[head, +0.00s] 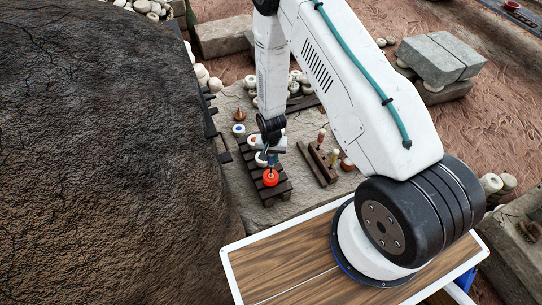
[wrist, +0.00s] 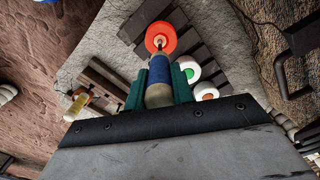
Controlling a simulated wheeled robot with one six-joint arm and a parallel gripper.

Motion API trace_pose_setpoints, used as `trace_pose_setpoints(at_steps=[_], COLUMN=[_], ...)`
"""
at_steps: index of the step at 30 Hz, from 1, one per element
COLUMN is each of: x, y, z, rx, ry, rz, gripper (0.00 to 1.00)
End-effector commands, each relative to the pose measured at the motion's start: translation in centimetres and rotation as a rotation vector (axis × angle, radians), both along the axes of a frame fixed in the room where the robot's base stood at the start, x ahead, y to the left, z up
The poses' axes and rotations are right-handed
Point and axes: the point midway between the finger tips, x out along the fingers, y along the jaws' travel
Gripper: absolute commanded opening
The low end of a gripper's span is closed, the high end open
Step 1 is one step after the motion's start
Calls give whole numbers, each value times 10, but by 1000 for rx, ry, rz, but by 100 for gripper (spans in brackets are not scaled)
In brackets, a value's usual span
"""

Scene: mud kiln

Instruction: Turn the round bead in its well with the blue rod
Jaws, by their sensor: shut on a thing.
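My gripper (wrist: 160,88) is shut on the blue rod (wrist: 160,70), which has a blue band and pale tan ends. The rod points away from the wrist. Its thin tip lies over the middle of an orange-red round piece (wrist: 161,36), which also shows in the head view (head: 270,178) on a dark slatted rack (head: 280,190). I cannot tell whether the tip touches it. A round bead inside its well cannot be made out clearly. In the head view my gripper (head: 271,158) is just above and behind the orange-red piece, and the rod is mostly hidden.
White round pieces with green (wrist: 192,73) and orange (wrist: 205,93) centres sit close beside my gripper. A wooden holder (head: 318,164) with upright red- and yellow-topped rods stands to the right. The big dark kiln dome (head: 100,150) bounds the left. Bare stone slab (head: 275,213) lies in front.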

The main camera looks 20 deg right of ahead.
Motion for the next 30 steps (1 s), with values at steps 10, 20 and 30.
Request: trace_pose_setpoints(at_steps=[10,20,30], x=[0,0,0], y=[0,0,0], z=[0,0,0], rx=[0,0,0], ry=[0,0,0], rz=[12,455,709], gripper=[0,0,0])
